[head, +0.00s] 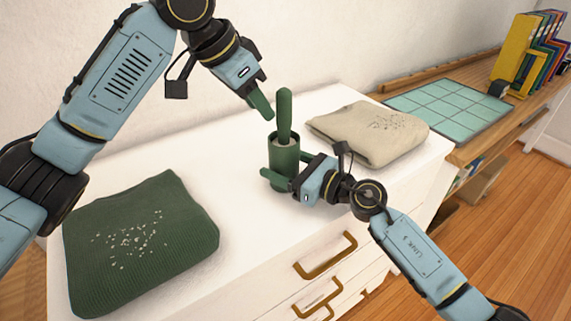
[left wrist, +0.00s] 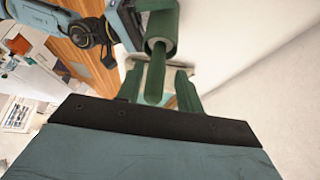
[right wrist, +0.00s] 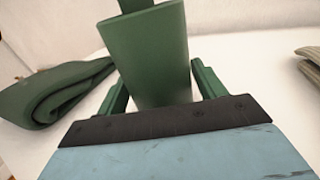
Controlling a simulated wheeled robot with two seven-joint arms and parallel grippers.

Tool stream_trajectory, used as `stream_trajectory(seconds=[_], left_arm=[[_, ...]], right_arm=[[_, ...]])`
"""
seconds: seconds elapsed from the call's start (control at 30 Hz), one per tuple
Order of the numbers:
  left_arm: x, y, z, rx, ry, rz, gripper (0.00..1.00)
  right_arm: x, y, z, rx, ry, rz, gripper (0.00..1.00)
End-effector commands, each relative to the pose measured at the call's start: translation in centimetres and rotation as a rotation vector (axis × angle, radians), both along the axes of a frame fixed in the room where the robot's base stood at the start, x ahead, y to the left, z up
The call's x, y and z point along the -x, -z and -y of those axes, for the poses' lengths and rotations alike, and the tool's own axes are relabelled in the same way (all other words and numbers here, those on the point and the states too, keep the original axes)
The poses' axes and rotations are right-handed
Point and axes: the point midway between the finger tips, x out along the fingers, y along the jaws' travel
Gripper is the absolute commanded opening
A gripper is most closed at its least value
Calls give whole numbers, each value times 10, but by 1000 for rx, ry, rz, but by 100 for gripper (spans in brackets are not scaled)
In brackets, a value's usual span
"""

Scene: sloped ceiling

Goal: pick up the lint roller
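The lint roller (head: 285,112) stands upright, its green handle rising out of a green cylindrical holder (head: 284,168) on the white dresser. A pale rim of the roller shows at the holder's mouth. My left gripper (head: 264,106) is open just left of the handle's upper part. In the left wrist view the handle (left wrist: 154,82) appears between the spread fingers, with gaps on both sides. My right gripper (head: 276,168) is low at the holder, with its fingers on either side.
A dark green folded sweater (head: 140,240) with pale lint lies at the front left of the dresser (head: 235,250). A beige folded sweater (head: 370,132) lies behind right. A teal gridded mat (head: 447,107) and upright colored folders (head: 530,50) are on the wooden desk beyond.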

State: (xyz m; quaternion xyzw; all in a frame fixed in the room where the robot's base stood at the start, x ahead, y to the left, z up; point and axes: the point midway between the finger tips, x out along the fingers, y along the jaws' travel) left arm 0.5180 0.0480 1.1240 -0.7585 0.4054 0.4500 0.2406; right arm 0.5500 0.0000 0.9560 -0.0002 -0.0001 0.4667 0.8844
Motion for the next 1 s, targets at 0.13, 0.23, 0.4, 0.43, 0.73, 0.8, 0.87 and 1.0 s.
stream_trajectory(seconds=[0.13,0.23,0.4,0.43,0.73,0.8,0.87,1.0], left_arm=[[0,0,0,0,0,0,36],[0,0,0,0,0,0,36],[0,0,0,-12,15,17,53],[0,1,0,-22,26,30,54],[-2,5,-3,-336,359,382,54],[-2,4,-4,-447,466,483,54],[-1,2,-5,-545,556,563,54],[3,-6,-5,-783,760,734,54]], right_arm=[[0,0,0,0,0,0,50],[0,0,0,0,0,0,36],[0,0,0,0,0,0,31],[0,0,0,0,0,0,31],[0,0,0,-1,0,-1,31],[0,0,0,-1,0,-1,31],[0,0,0,-1,0,-1,31],[0,0,0,0,0,0,31]])
